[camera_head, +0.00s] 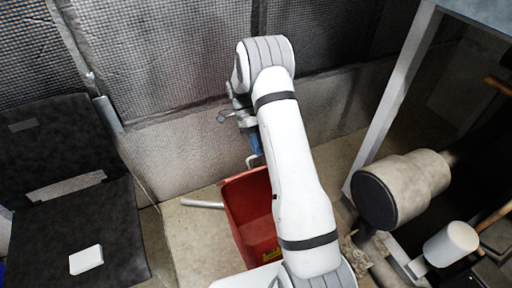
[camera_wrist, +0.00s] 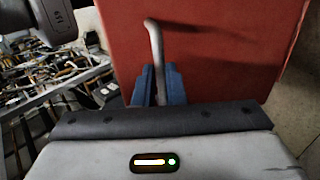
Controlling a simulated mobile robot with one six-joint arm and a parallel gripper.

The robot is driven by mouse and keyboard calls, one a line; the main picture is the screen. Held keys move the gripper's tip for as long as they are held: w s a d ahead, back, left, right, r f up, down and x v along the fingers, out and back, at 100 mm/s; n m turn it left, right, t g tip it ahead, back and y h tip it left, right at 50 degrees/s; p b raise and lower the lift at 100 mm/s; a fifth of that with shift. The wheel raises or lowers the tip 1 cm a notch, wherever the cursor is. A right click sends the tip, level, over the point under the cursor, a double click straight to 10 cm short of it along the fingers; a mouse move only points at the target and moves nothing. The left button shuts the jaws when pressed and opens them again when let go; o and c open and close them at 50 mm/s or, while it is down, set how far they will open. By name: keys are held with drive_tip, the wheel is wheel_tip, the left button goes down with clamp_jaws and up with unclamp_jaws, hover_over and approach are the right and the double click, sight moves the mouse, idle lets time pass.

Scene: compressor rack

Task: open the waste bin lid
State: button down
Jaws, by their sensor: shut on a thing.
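The red waste bin (camera_head: 240,205) stands on the floor below my arm in the head view, and my white arm hides its right side. In the wrist view a flat red panel (camera_wrist: 225,60) of the bin fills the top right. A bent grey metal handle (camera_wrist: 154,38) runs in front of this panel, down between the blue fingers of my gripper (camera_wrist: 158,85). The gripper is shut on the handle. In the head view my gripper (camera_head: 255,145) is above the bin's far edge. I cannot tell how far the lid stands open.
A grey rod (camera_head: 202,203) sticks out left of the bin at floor level. A dark panel with a white block (camera_head: 86,260) is at the left. A beige cylinder (camera_head: 400,187) and a pale post (camera_head: 392,100) stand at the right. A mesh wall (camera_head: 160,60) is behind.

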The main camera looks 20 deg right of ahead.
drive_tip(key=shift+a+f, duration=0.1)
drive_tip(key=shift+f, duration=0.1)
drive_tip(key=c, duration=1.5)
unclamp_jaws()
drive_tip(key=shift+w, duration=0.1)
drive_tip(key=shift+w+r, duration=0.1)
drive_tip(key=w+r+p, duration=0.2)
drive_tip(key=w+r, duration=0.1)
drive_tip(key=w, duration=0.5)
drive_tip(key=shift+a, duration=0.45)
drive_tip(key=shift+w, duration=0.1)
